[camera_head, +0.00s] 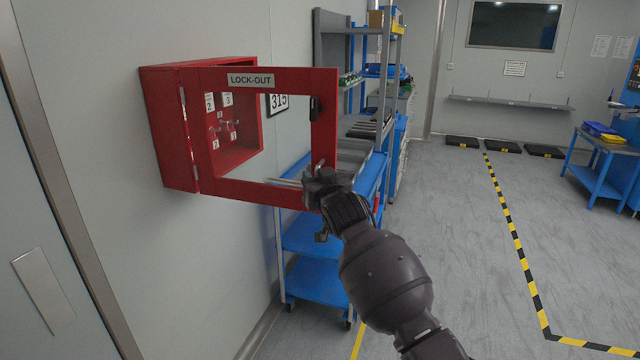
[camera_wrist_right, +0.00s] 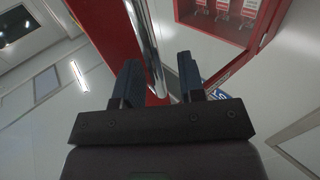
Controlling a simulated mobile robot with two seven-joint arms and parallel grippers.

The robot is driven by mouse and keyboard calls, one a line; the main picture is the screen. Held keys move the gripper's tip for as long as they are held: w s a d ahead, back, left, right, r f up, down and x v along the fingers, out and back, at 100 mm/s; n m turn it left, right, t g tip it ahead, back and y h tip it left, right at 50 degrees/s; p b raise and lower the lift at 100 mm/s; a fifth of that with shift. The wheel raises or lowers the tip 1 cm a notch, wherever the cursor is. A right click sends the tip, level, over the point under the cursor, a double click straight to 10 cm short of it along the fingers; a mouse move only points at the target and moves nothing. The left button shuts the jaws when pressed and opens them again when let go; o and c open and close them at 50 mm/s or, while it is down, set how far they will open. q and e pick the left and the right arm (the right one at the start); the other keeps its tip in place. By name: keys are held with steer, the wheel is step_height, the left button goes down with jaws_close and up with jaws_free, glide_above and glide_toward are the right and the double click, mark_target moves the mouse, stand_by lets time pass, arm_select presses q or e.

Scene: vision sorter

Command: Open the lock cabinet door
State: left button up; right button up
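The red lock cabinet (camera_head: 170,130) is on the wall at the left in the head view. Its door (camera_head: 262,190), a red frame marked LOCK-OUT, stands swung out from the box, hinged on its left side. White tags show inside, also at the top right of the wrist view. My right gripper (camera_head: 298,183) is at the door's lower right corner. In the wrist view a shiny metal bar (camera_wrist_right: 152,50) runs between its two fingers (camera_wrist_right: 160,82), closer to the left one, with a gap on the right. The fingers look apart. My left gripper is out of view.
A blue shelf cart (camera_head: 315,285) stands just behind the door. Blue workbenches (camera_head: 598,175) are at the far right. The grey floor (camera_head: 440,240) to the right is open, with yellow-black tape (camera_head: 515,230). A wall sign 315 (camera_head: 278,103) hangs behind the door.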

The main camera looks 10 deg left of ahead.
steer(key=v, duration=1)
steer(key=shift+s+b, duration=0.35)
steer(key=shift+d, duration=0.1)
